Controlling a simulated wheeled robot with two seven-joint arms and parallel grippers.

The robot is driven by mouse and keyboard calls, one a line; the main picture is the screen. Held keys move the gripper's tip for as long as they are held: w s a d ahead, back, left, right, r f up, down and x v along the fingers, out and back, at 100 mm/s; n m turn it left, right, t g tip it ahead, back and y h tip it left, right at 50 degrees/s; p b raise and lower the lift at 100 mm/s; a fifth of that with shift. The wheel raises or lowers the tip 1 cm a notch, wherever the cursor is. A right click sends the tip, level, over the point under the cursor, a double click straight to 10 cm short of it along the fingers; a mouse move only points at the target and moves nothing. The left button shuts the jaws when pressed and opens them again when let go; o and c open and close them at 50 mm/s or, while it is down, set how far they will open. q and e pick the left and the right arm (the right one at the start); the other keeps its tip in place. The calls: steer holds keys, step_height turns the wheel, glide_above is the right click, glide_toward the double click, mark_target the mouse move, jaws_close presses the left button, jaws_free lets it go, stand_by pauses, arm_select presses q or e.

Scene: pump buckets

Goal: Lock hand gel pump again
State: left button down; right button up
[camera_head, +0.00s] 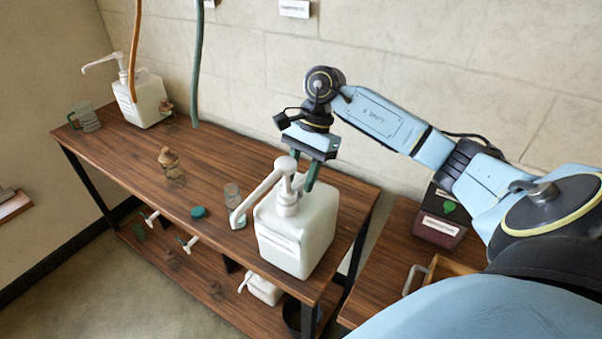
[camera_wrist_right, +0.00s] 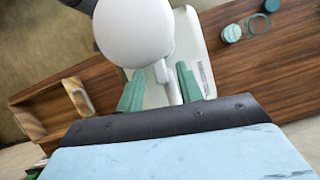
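A white square pump bucket (camera_head: 297,232) stands on the near right end of the wooden table. Its white pump (camera_head: 286,200) has a round ball top (camera_head: 285,165) and a spout pointing left and down. The ball looms large in the right wrist view (camera_wrist_right: 133,30). My right gripper (camera_head: 304,174) is just behind and right of the ball, with its green fingers pointing down. In the wrist view its fingers are spread, with a white pump part showing between them. Contact cannot be told. My left gripper is out of sight.
A second white pump bucket (camera_head: 143,100) stands at the table's far left, beside a glass mug (camera_head: 86,118). A jar (camera_head: 171,167), a teal lid (camera_head: 198,212) and a clear cup (camera_head: 233,198) lie between. Hoses hang above. A dark red box (camera_head: 440,218) is at right.

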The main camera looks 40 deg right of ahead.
jaws_close()
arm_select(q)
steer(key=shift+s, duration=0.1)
